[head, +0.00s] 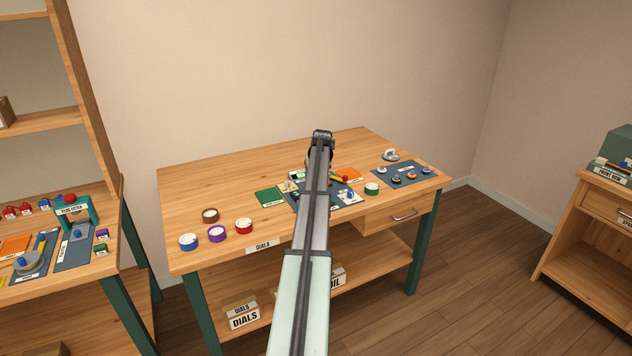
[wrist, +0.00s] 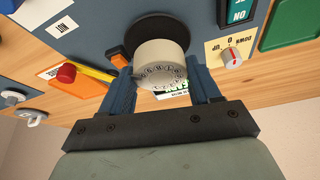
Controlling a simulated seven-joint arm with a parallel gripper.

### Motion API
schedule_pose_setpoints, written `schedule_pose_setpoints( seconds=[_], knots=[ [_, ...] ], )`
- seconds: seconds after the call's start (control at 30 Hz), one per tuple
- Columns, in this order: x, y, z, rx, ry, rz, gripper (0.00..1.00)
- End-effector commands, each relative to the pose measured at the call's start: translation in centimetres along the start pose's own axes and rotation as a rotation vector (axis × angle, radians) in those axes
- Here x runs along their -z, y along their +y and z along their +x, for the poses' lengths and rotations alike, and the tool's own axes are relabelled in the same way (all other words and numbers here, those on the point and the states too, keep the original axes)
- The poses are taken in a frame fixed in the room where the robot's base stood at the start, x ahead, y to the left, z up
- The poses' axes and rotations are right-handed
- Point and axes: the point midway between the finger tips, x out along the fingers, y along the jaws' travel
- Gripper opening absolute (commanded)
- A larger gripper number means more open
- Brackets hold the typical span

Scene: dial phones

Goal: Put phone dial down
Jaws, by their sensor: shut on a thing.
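In the wrist view my gripper (wrist: 164,74) has its two blue fingers on either side of a cream phone dial (wrist: 160,62) and is shut on it. The dial's numbered ring faces the camera. A round black disc (wrist: 165,24) lies just beyond the dial on a blue mat (wrist: 92,22). I cannot tell whether the dial touches the disc. In the head view my arm hides the gripper and the held dial over the middle of the workbench (head: 190,195).
Blue (head: 188,242), purple (head: 217,234), red (head: 244,226) and brown (head: 210,215) dials stand at the bench's left, near the DIALS label (head: 263,246). A green dial (head: 371,188) stands right of my arm. The back left of the bench is clear.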

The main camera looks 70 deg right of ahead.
Motion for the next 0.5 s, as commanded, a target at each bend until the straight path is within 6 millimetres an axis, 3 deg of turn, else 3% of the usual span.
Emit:
schedule_pose_setpoints(
  seconds=[0.2, 0.5],
  knots=[
    [-0.9, 0.0, 2.2, 0.000, 0.000, 0.000, 0.27],
    [-1.0, 0.0, 2.3, 0.000, 0.000, 0.000, 0.27]
  ],
)
